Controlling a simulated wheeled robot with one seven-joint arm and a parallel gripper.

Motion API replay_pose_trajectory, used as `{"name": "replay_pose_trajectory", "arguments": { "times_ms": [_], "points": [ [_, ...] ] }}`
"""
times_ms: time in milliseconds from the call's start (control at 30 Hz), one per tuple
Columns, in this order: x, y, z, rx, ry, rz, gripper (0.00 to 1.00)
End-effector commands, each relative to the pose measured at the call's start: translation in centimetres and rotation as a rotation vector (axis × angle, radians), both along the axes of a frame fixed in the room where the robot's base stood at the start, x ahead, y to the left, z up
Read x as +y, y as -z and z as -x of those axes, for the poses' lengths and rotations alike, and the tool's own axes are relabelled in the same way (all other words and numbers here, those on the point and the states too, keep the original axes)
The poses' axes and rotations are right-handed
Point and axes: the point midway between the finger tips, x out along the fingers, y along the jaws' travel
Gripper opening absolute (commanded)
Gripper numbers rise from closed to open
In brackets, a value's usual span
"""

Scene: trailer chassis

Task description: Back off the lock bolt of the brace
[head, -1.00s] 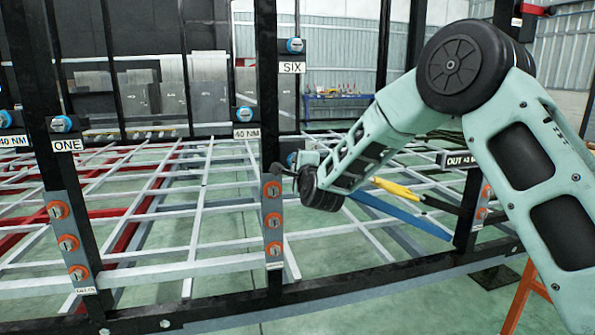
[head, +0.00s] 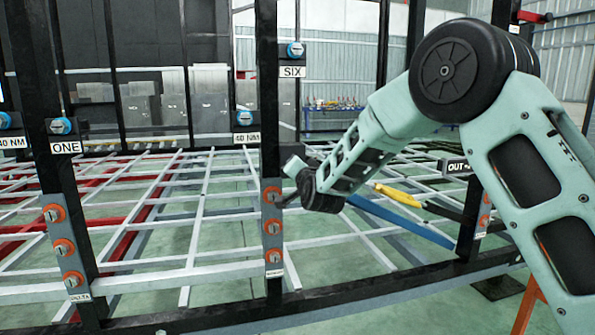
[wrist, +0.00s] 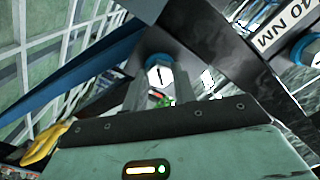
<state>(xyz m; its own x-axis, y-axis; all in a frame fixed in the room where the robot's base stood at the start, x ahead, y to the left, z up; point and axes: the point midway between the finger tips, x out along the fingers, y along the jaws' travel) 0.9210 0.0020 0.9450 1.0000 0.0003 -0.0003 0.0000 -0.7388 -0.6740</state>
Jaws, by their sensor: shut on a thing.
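My gripper (head: 285,199) is at the middle black post, beside the upper end of its grey plate. In the wrist view its two grey fingers (wrist: 160,97) stand on either side of a bolt (wrist: 160,73) and are shut on it. The bolt has a pale hexagonal face with a dark line across it and blue around its rim. In the head view the gripper and wrist hide this bolt. I cannot read a label that marks it as the brace's lock bolt. A blue bar (head: 400,221) slopes down to the right behind my wrist; it also shows in the wrist view (wrist: 75,68).
Grey plates on the posts carry orange-ringed bolts (head: 273,227). A yellow part (head: 398,195) lies right of my wrist. A black lower rail (head: 340,284) crosses the front.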

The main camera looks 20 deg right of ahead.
Motion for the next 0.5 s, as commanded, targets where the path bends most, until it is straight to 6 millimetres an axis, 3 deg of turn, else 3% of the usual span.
{"name": "replay_pose_trajectory", "arguments": {
  "times_ms": [500],
  "points": [
    [0.07,-0.36,-0.09,-0.007,0.000,0.492,0.04]
  ]
}}
